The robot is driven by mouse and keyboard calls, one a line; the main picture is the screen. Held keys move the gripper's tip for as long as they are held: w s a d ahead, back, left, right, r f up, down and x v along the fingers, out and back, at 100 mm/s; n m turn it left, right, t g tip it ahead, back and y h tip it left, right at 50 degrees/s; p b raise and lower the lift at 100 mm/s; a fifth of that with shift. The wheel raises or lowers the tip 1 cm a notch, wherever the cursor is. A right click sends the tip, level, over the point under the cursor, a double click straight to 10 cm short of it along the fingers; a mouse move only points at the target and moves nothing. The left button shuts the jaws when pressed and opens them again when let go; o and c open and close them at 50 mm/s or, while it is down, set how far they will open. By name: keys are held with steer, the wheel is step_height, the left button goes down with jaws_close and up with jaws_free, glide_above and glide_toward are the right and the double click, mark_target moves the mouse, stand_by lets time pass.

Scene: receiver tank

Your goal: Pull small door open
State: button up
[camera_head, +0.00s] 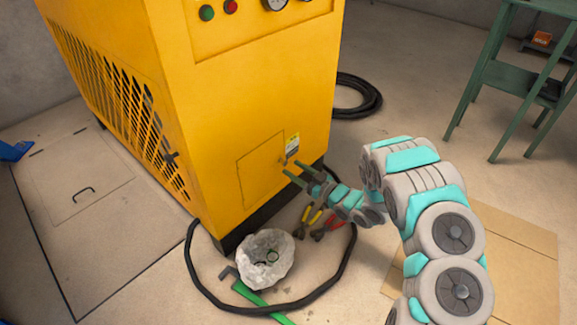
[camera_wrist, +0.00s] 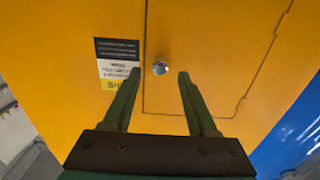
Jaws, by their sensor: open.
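The small door (camera_head: 258,174) is a closed yellow panel low on the front of the yellow machine; it also shows in the wrist view (camera_wrist: 205,50). Its small silver knob (camera_wrist: 160,68) sits near the door's edge, beside a label (camera_wrist: 118,62). My gripper (camera_head: 291,167) is open in front of the door, its two green fingers pointing at it. In the wrist view the knob appears between the fingertips of my gripper (camera_wrist: 160,75). I cannot tell how far the fingertips are from the knob, and they are not closed on it.
On the floor near the machine lie a black hose (camera_head: 193,270), a crumpled whitish bag (camera_head: 265,258), a green-handled tool (camera_head: 262,303) and red- and yellow-handled tools (camera_head: 318,226). Cardboard (camera_head: 520,250) lies at right. A green stand (camera_head: 500,75) stands back right.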

mark_target(286, 164)
steer(key=shift+x, duration=1.7)
steer(key=shift+f, duration=0.1)
jaws_close()
